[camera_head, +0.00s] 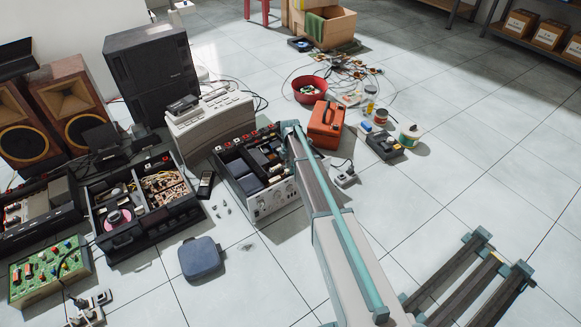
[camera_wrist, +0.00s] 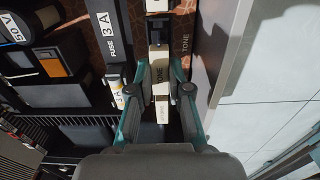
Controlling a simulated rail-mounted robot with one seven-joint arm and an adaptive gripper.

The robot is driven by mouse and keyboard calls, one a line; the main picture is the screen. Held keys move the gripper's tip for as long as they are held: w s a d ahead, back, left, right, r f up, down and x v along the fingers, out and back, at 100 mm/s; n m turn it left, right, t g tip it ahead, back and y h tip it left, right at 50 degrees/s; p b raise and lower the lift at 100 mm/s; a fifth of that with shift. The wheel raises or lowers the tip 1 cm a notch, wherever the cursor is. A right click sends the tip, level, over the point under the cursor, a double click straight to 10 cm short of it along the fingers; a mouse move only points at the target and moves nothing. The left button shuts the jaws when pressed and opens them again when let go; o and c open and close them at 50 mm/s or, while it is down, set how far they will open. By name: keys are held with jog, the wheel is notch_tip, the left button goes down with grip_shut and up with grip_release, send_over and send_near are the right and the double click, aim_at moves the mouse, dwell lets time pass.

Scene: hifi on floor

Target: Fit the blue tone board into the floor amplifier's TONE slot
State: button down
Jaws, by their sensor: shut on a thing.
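The open floor amplifier (camera_head: 268,201) stands mid-floor in the head view, with a silver front and dark parts inside. My gripper (camera_wrist: 158,72) is inside or just above its chassis, with teal fingers shut on a narrow piece with a cream, lettered top edge. I take this piece to be the tone board (camera_wrist: 161,88), seen edge-on; no blue face shows. Whether the board's lower edge sits in the slot is hidden. In the head view my arm covers the gripper's fingers.
A dark block marked FUSE 3A (camera_wrist: 108,35) stands left of the fingers, and a metal chassis wall (camera_wrist: 228,60) is close on the right. Around the amplifier are an orange case (camera_head: 325,122), another open unit (camera_head: 140,235) and a blue-grey pad (camera_head: 201,258).

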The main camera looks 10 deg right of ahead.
jog(key=shift+f, duration=0.85)
dwell(1.5)
jog(key=c, duration=1)
grip_release()
notch_tip(320, 180, up, 12)
jog(key=shift+r, duration=0.1)
